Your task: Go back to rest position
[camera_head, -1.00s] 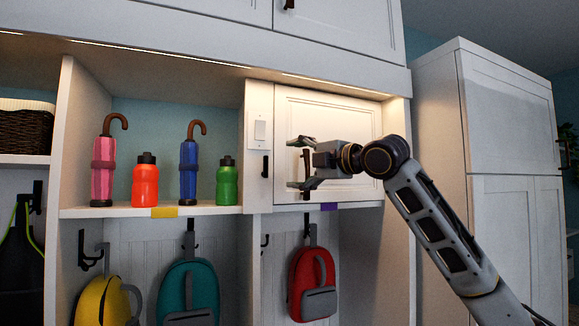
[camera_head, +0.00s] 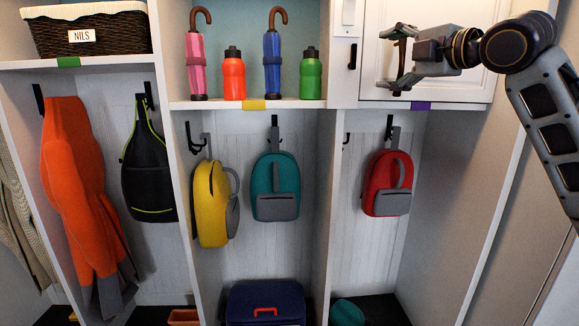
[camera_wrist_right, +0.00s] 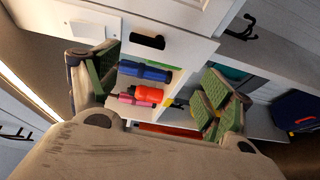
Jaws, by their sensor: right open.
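My right gripper (camera_head: 392,58) is open, with its fingers pointing left in front of the white cabinet door (camera_head: 440,75) at the upper right in the head view. In the right wrist view its two green-padded fingers (camera_wrist_right: 150,90) are spread apart with nothing held between them. The cabinet door is closed, and the fingers overlap its left part; whether they touch the door is not clear. My left gripper is in neither view.
The shelf holds a pink umbrella (camera_head: 196,55), an orange bottle (camera_head: 234,75), a blue umbrella (camera_head: 272,60) and a green bottle (camera_head: 310,75). Yellow (camera_head: 210,205), teal (camera_head: 276,190) and red backpacks (camera_head: 388,185) hang below.

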